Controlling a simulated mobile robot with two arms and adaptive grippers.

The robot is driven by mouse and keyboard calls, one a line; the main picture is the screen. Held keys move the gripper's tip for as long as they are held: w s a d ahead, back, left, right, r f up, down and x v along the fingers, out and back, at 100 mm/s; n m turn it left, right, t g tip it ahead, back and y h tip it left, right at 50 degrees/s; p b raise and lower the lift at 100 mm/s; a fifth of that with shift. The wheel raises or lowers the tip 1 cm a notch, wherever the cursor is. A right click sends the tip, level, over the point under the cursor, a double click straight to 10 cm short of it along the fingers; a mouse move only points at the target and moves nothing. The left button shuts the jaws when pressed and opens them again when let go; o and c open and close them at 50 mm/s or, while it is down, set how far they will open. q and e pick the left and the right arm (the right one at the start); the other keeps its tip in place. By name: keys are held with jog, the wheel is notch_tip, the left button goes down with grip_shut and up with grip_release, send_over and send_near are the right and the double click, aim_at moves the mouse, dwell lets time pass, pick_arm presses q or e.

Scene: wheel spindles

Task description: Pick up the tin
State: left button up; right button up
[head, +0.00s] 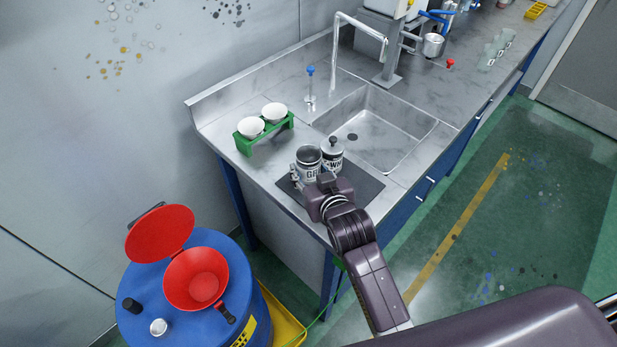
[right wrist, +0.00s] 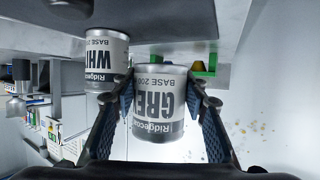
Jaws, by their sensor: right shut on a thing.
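A tin with a "GRE" label (head: 308,161) is near the front of the counter in the head view, with a dark top. My right gripper (head: 314,179) is shut on this tin, one finger on each side. In the right wrist view, which is upside down, the grey tin (right wrist: 160,103) sits between the fingers (right wrist: 163,84) and appears raised off the surface. A second tin marked "WHI" (head: 332,157) stands close beside it, outside the fingers; it also shows in the right wrist view (right wrist: 106,62). My left gripper is not in view.
A dark mat (head: 368,187) lies on the counter below the tins. A sink (head: 385,135) is behind them, and a green rack (head: 246,147) with two white bowls is to the left. A blue drum (head: 190,325) with an open red funnel stands on the floor at lower left.

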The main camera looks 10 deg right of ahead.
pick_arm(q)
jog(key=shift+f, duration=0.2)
pick_arm(e)
notch_tip(320, 180, up, 16)
jog(key=shift+f, duration=0.25)
jog(key=shift+f, duration=0.1)
